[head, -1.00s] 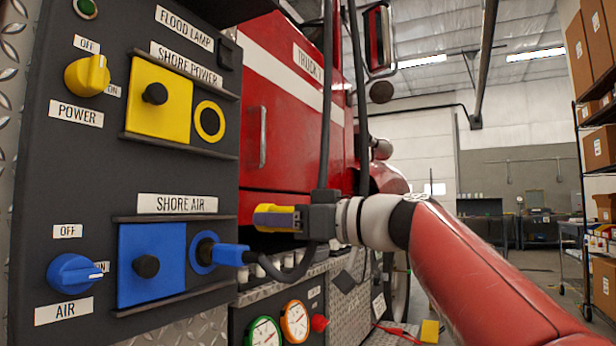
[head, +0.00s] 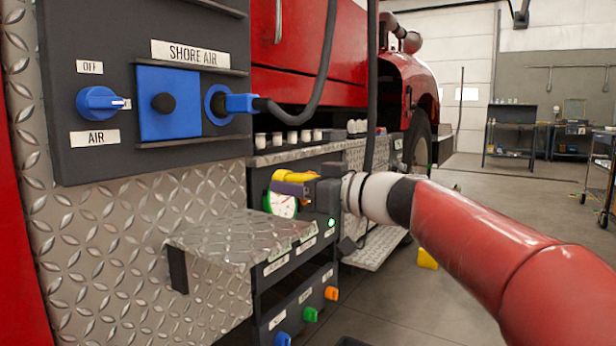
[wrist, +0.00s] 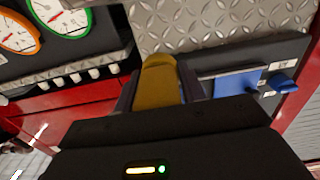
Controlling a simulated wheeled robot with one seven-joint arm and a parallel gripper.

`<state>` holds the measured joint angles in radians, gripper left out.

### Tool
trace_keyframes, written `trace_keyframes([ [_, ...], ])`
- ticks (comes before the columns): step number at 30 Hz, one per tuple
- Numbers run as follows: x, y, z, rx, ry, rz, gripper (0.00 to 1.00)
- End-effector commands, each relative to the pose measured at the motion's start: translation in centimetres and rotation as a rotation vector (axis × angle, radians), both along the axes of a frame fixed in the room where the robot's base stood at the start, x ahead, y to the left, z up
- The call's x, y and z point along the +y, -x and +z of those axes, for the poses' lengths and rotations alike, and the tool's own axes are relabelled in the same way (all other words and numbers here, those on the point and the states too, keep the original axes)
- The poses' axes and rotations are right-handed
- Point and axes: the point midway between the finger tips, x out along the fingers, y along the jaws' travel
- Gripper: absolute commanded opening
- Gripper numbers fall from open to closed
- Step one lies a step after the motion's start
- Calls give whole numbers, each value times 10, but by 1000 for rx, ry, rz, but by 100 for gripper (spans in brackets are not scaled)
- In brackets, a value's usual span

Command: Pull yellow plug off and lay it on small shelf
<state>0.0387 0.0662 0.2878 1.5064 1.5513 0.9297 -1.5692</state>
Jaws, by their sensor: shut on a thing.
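The yellow plug (head: 284,177) is held in my gripper (head: 297,186), which is shut on it, in the head view. The plug points left, clear of the panel, in front of a round gauge. In the wrist view the yellow plug (wrist: 159,80) sits between the two fingers of my gripper (wrist: 160,88). The small shelf (head: 235,237) is a bare diamond-plate ledge, below and to the left of the plug. The plug is above the shelf's height and does not touch it. The yellow socket is out of view now.
A blue plug (head: 240,103) sits in the shore air socket, with its cable rising to the right. A black panel (head: 298,262) with coloured knobs stands below and right of the shelf. A dark cable (head: 371,90) hangs behind my wrist. The shelf top is clear.

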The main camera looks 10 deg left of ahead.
Motion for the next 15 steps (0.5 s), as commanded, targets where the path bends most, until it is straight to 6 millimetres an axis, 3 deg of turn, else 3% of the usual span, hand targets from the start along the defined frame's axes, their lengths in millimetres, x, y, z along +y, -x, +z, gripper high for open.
trace_keyframes([
  [15, 56, -23, -14, 3, -1, 3, 4],
])
